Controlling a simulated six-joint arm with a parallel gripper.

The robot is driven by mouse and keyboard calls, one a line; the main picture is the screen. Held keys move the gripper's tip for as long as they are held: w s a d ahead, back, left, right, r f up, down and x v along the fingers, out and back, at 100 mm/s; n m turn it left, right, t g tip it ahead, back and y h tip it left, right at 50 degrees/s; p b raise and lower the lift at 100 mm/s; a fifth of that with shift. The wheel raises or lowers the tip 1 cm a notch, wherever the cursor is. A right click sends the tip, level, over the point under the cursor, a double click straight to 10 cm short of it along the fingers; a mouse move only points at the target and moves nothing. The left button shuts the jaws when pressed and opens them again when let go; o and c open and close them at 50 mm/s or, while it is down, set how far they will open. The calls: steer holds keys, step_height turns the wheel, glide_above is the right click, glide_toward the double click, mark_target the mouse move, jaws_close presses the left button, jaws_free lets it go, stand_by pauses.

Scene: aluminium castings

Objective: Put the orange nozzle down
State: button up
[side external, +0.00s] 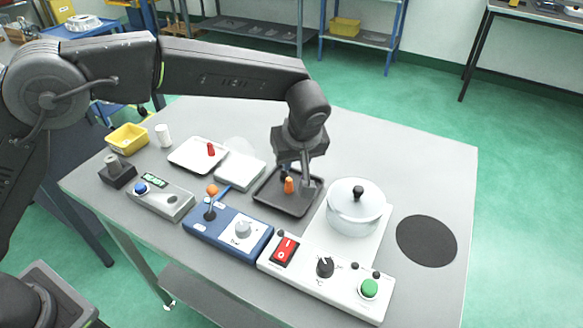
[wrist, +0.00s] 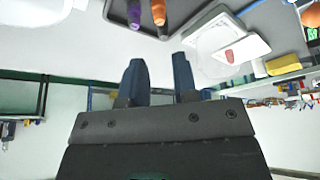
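The orange nozzle (side external: 289,186) stands in the dark grey tray (side external: 262,201) in the side view. In the wrist view the orange nozzle (wrist: 158,12) shows at the top edge, partly cut off, beside a purple nozzle (wrist: 134,14) in the same tray (wrist: 176,22). My gripper (side external: 296,176) is low over the tray, close to the orange nozzle. In the wrist view my gripper's (wrist: 159,62) two blue fingers are apart with nothing seen between them. The orange nozzle lies beyond their tips. Whether a finger touches it I cannot tell.
A glass pot with a lid (side external: 356,207) stands right of the tray. A white plate (side external: 186,158) with a red nozzle (side external: 211,149) and a white box (side external: 240,170) are to the left. Control panels (side external: 228,232) line the front. The table's far right is clear around a black disc (side external: 426,241).

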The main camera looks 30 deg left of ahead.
steer(key=shift+v, duration=0.95)
steer(key=s+a+r+m+h, duration=0.2)
steer(key=s+a+r+m, duration=0.2)
steer(key=s+a+r, duration=0.85)
steer(key=s+a+m+t, duration=0.1)
steer(key=s+a, duration=0.3)
steer(key=s, duration=0.4)
steer(key=s+a+f+m+t+h, duration=0.1)
steer(key=s+a+m, duration=0.3)
steer(key=s, duration=0.4)
steer(key=shift+a+f, duration=0.3)
steer(key=shift+f, duration=0.05)
